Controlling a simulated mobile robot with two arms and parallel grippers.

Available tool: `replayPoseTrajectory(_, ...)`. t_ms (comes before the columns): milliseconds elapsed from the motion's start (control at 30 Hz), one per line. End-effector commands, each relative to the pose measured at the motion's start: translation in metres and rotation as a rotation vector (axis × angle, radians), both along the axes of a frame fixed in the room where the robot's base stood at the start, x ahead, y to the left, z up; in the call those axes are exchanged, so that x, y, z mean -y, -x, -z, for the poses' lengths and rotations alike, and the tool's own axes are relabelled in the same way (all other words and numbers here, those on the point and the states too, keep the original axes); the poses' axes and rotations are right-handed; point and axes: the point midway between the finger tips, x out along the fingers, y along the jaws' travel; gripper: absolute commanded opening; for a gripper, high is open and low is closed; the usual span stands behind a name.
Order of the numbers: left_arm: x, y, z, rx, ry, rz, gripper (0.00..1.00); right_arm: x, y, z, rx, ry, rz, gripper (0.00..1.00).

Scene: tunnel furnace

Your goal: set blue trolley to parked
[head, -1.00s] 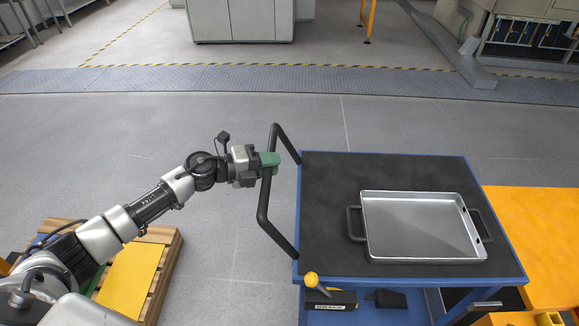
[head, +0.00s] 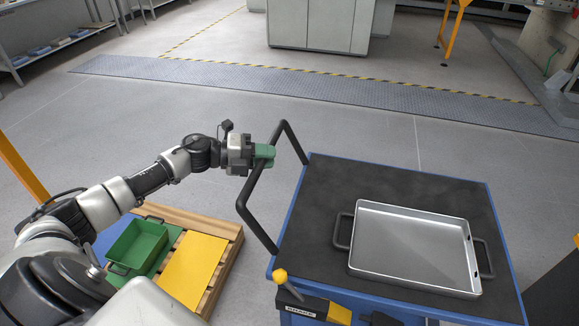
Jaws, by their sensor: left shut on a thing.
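The blue trolley (head: 300,215) stands at the right in the head view, with a dark mat top and a black push handle (head: 251,192) on its left side. My left gripper (head: 262,152) has green fingers and is shut on the upper part of that handle. A lever with a yellow knob (head: 281,275) sits at the trolley's near left corner, beside a label that seems to read BRAKE. My right gripper is not in view.
A metal tray (head: 415,245) with black handles lies on the trolley top. A wooden pallet (head: 222,228) with a green bin (head: 140,246) and a yellow sheet (head: 195,268) is at the lower left. Grey cabinets (head: 318,24) stand behind a yellow-black floor line. Floor beyond the trolley is clear.

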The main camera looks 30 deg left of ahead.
Motion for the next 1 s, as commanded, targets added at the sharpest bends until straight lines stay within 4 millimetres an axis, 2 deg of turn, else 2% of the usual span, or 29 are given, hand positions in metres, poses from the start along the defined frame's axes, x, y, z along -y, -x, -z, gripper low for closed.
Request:
replayPoseTrajectory(33, -0.014, 0.004, 0.007, -0.005, -0.005, -0.003, 0.00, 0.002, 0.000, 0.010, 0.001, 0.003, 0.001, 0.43)
replayPoseTrajectory(200, -0.048, 0.014, 0.006, -0.004, -0.004, -0.001, 0.00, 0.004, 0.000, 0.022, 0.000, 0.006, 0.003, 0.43)
replayPoseTrajectory(400, -0.074, 0.022, 0.004, -0.003, -0.003, 0.000, 0.00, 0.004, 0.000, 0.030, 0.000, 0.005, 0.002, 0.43)
replayPoseTrajectory(633, -0.087, 0.026, 0.002, -0.003, 0.000, 0.002, 0.00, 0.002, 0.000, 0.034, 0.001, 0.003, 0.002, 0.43)
replayPoseTrajectory(1000, -0.090, 0.026, 0.001, -0.003, -0.002, 0.002, 0.00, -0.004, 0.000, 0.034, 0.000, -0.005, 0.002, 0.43)
